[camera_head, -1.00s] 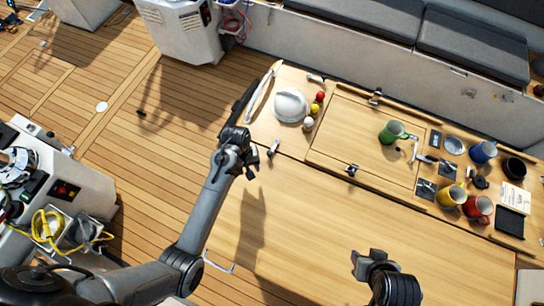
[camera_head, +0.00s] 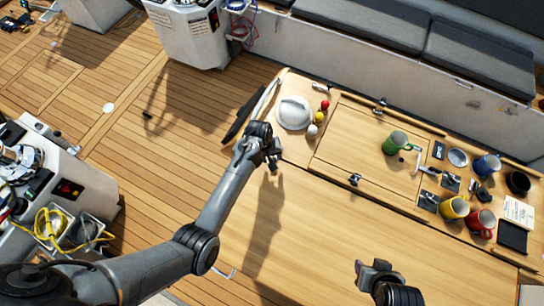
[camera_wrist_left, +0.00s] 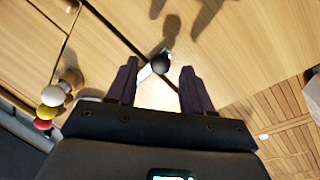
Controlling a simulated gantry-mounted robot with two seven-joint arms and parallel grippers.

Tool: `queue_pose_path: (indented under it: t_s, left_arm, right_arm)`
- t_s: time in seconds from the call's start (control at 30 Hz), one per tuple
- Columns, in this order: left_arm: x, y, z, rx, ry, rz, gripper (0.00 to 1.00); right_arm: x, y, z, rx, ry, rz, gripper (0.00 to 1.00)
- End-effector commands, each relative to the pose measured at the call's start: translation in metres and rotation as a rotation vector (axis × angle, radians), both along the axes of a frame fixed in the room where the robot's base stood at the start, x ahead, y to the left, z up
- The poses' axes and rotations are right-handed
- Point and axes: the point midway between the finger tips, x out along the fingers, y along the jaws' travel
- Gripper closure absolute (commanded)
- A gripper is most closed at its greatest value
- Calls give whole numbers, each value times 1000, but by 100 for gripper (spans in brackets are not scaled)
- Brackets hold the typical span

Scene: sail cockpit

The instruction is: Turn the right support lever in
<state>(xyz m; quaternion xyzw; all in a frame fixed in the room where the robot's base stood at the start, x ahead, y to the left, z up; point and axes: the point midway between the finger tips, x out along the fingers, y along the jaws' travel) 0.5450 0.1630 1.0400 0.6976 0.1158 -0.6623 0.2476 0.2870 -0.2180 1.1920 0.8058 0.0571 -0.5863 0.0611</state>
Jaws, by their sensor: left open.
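A small lever with a black knob (camera_wrist_left: 160,64) and a pale metal arm shows in the left wrist view, by the seam of the wooden table. It lies between the fingertips of my left gripper (camera_wrist_left: 155,85), with clear gaps either side. The gripper is open and grips nothing. In the head view my left gripper (camera_head: 270,155) is over the table's left part and hides the lever. A thin metal handle (camera_head: 224,272) shows at the lower left table edge; I cannot tell which is the right lever. My right gripper (camera_head: 372,270) hangs at the bottom, its opening unclear.
A white domed object (camera_head: 293,112) and small red, yellow and white balls (camera_head: 320,118) stand close to my left gripper. Several mugs, including a green one (camera_head: 395,143), stand farther right. The table's front leaf (camera_head: 320,230) is bare.

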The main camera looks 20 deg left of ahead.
Motion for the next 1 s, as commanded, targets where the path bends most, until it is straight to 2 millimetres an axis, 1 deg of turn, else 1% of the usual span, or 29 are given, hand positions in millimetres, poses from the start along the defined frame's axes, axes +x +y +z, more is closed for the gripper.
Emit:
queue_pose_path:
  t_s: [0.1, 0.2, 0.5, 0.53, 0.83, 0.87, 1.0]
  left_arm:
    - [1, -1, -10, 0, 1, 0, 49]
    - [1, -2, -14, 0, 1, 0, 49]
    - [1, -2, -16, 0, 0, 0, 49]
    - [1, -2, -16, 0, 0, 0, 51]
    - [1, -2, -16, 1, 0, 0, 97]
    - [1, -2, -16, 1, 0, 0, 100]
    - [1, -2, -16, 1, 0, 0, 100]
  right_arm:
    - [0, 1, 0, 2, 0, -1, 57]
    - [0, 1, 0, 2, 0, -1, 57]
    - [0, 1, 0, 2, 0, 0, 57]
    - [0, 1, 0, 1, 0, -1, 57]
    - [0, -2, 0, -7, 1, 5, 57]
    - [0, -2, 0, -7, 1, 6, 57]
    - [0, -2, 0, -7, 1, 6, 57]
